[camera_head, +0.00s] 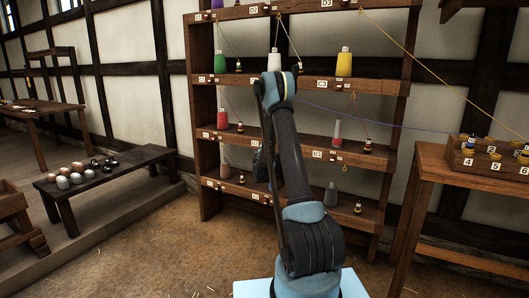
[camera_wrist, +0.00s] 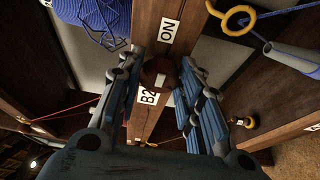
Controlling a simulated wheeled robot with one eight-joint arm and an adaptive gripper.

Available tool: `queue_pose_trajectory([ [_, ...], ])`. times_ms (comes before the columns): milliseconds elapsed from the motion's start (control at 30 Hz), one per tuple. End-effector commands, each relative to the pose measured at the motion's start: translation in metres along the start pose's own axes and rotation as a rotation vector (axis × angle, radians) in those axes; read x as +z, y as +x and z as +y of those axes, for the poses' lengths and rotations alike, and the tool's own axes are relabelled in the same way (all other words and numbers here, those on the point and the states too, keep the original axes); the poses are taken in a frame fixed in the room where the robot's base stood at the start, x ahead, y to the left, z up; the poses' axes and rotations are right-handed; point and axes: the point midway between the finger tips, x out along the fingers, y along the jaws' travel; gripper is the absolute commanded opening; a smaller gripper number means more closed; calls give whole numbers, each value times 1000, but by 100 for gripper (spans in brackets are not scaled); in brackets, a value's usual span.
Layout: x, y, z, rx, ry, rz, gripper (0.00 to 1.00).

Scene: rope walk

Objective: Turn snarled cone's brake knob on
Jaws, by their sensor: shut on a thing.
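The dark brown brake knob (camera_wrist: 157,71) sits on the wooden shelf edge in the wrist view, with an ON label (camera_wrist: 168,31) above it and a B2 label (camera_wrist: 148,97) below it. My gripper (camera_wrist: 161,78) has its two fingers on either side of the knob and is shut on it. A white mark shows on the knob. A snarled mass of blue yarn (camera_wrist: 92,22) lies at the upper left of the wrist view. In the head view my arm hides the knob and the snarled cone.
The wooden rack (camera_head: 205,175) holds several coloured cones on its shelves. A yellow ring (camera_wrist: 240,18) is close to the right finger. A blue thread (camera_head: 400,125) and a yellow thread (camera_head: 430,75) run right towards a table with a numbered tray (camera_head: 490,165). A dark bench (camera_head: 110,183) stands left.

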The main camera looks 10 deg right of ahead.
Motion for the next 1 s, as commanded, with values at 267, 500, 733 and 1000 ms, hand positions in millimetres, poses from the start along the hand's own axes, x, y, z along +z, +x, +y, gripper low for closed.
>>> queue_pose_trajectory([
  [267,2,0,-1,0,1,-2,54],
  [500,1,-2,0,0,0,-1,54],
  [733,0,-30,0,-1,1,-1,54],
  [1000,0,-82,-1,-1,1,0,54],
])
